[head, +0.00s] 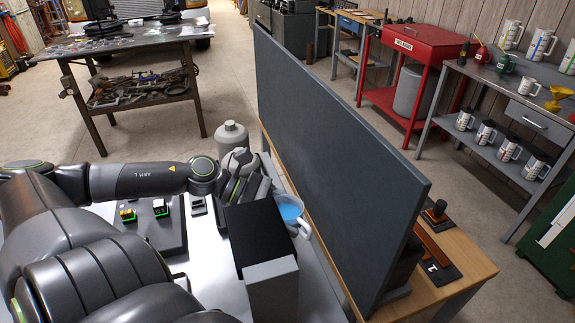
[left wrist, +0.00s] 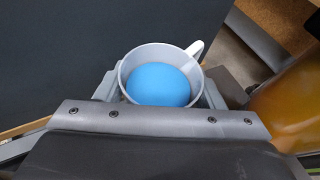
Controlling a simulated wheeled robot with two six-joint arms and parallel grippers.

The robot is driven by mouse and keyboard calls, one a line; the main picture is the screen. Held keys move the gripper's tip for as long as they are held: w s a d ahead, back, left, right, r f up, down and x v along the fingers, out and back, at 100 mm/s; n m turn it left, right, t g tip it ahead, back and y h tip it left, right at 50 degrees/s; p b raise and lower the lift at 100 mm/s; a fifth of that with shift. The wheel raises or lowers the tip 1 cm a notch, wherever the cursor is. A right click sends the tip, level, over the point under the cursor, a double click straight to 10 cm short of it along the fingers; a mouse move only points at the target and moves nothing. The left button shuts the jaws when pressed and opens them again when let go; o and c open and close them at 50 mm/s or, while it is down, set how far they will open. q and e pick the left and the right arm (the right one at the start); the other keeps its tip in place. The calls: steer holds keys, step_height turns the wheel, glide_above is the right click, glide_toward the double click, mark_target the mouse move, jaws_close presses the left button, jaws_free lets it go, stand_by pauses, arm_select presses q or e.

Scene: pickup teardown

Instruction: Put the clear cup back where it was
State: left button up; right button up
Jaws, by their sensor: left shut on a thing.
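The clear cup (head: 292,212) looks pale and see-through, with a handle on its right side and something blue inside. It also shows in the left wrist view (left wrist: 193,61), where the blue content (left wrist: 158,84) looks round and smooth. My left gripper (head: 274,198) is shut on the cup, with a finger at each side of it in the left wrist view. The cup looks roughly upright, beside the dark panel. I cannot tell whether its base touches anything. A black-topped grey box shape partly hides the gripper and cup. My right gripper is not in view.
A tall dark panel (head: 330,150) stands right of the cup. The box shape (head: 272,272) is close in front. A white table (head: 315,285) bears a dark device (head: 150,228) at left. A grey gas bottle (head: 232,136) stands behind. A wooden bench (head: 455,262) lies beyond the panel.

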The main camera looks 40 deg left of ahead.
arm_select(q)
step_height(320, 180, down, 4)
steer(key=shift+r+b, duration=0.1)
steer(key=shift+b, duration=0.4)
steer(key=shift+f+b, duration=0.4)
steer(key=shift+f, duration=2)
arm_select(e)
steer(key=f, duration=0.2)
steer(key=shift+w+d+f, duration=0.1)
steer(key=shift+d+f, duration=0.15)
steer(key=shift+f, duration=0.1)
arm_select(q)
steer(key=shift+f, duration=0.15)
steer(key=o, duration=0.8)
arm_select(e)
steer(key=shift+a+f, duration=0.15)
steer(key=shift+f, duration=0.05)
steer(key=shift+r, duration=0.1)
